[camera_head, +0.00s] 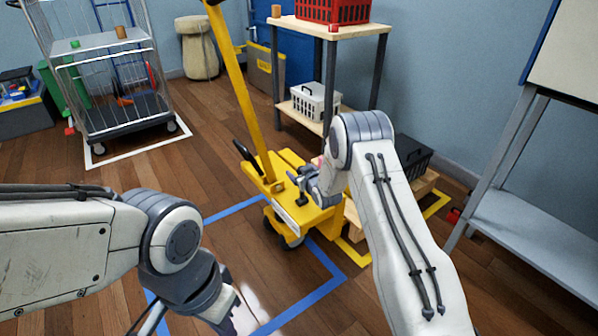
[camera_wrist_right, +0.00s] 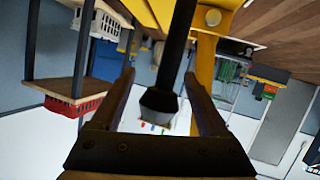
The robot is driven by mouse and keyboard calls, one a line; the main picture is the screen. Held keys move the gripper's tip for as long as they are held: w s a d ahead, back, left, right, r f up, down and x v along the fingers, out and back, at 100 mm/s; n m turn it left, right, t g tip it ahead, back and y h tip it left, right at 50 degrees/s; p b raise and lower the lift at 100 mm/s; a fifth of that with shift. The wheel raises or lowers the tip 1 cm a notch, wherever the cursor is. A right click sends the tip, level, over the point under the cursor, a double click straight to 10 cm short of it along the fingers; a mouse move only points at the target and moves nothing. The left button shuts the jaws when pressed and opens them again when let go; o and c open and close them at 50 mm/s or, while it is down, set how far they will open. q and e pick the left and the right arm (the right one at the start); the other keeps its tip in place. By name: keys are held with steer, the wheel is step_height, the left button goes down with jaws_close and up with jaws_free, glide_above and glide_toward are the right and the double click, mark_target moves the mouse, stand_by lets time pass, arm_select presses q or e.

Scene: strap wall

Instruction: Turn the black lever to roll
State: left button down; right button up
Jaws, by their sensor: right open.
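A yellow wheeled pallet mover (camera_head: 290,190) with a tall yellow mast stands on the floor. In the right wrist view, a black lever (camera_wrist_right: 175,50) with a blocky black end sits between the two fingers of my right gripper (camera_wrist_right: 163,105), with gaps on both sides. In the head view, my right gripper (camera_head: 300,176) is over the mover's body, and a short black part (camera_head: 302,198) shows just below it. Another black stick (camera_head: 246,156) tilts beside the mast's foot. My left gripper (camera_head: 238,314) is low, partly hidden by its own wrist; its jaws are unclear.
A wooden shelf (camera_head: 345,29) with a red basket (camera_head: 333,10) and white basket (camera_head: 315,103) stands behind the mover. A wire trolley (camera_head: 115,115) is at the back left. A grey rack (camera_head: 540,235) is at the right.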

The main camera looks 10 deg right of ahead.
steer(key=shift+s+d+r, duration=0.1)
steer(key=shift+s+r, duration=0.2)
steer(key=shift+s, duration=0.15)
steer(key=a+p+v, duration=0.1)
steer(key=p+v, duration=0.2)
steer(key=v, duration=0.6)
steer(key=shift+s+d+p, duration=0.25)
steer(key=shift+d+p, duration=0.05)
steer(key=shift+d, duration=0.2)
